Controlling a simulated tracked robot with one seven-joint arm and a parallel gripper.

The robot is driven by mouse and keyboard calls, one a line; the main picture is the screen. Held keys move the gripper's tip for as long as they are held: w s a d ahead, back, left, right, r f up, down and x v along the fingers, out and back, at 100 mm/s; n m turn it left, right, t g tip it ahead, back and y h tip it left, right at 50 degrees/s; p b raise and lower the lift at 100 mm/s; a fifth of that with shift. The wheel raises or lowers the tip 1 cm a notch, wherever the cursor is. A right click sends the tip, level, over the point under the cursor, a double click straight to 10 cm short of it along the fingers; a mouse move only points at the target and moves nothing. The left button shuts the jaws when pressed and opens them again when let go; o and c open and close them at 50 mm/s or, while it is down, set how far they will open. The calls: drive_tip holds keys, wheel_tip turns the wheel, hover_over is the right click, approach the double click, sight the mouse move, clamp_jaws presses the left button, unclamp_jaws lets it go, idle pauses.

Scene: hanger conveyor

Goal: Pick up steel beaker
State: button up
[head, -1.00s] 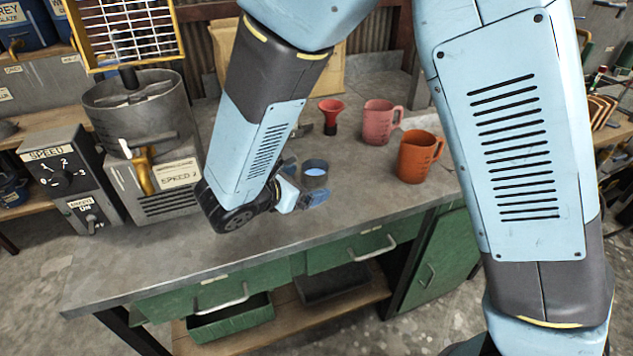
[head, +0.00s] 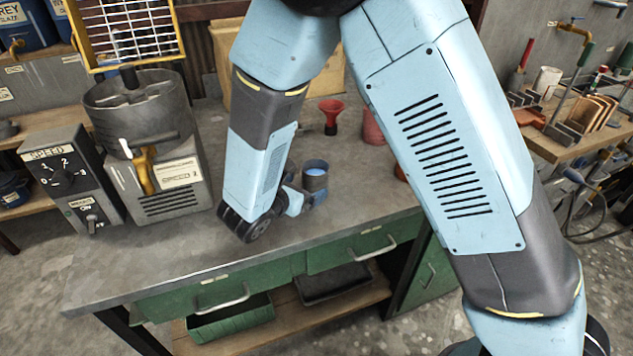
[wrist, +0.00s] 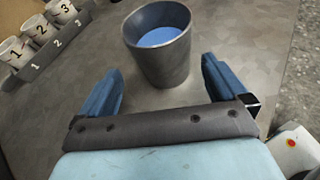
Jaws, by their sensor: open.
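The steel beaker (head: 315,178) stands upright on the grey workbench (head: 180,262) and holds blue liquid. In the wrist view the beaker (wrist: 163,65) is straight ahead, its near wall low between the tips of the two blue fingers. My gripper (wrist: 161,85) is open, with one finger to each side of the beaker and gaps showing on both sides. In the head view my gripper (head: 308,197) is beside the beaker's base and partly hidden by my own wrist.
A red funnel (head: 331,112) and a pink mug (head: 373,128) stand behind the beaker; my arm hides most of an orange mug (head: 400,172). A mixer (head: 150,150) and speed box (head: 68,175) are at left. Numbered cups (wrist: 38,30) show in the wrist view.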

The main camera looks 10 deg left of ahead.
sight(309, 186)
drive_tip(key=shift+d+x, duration=0.15)
drive_tip(key=shift+x, duration=1.15)
drive_tip(key=shift+d+x, duration=0.1)
drive_tip(key=shift+x, duration=1.15)
drive_tip(key=shift+s, duration=0.1)
drive_tip(key=shift+c, duration=0.4)
drive_tip(key=c, duration=1.2)
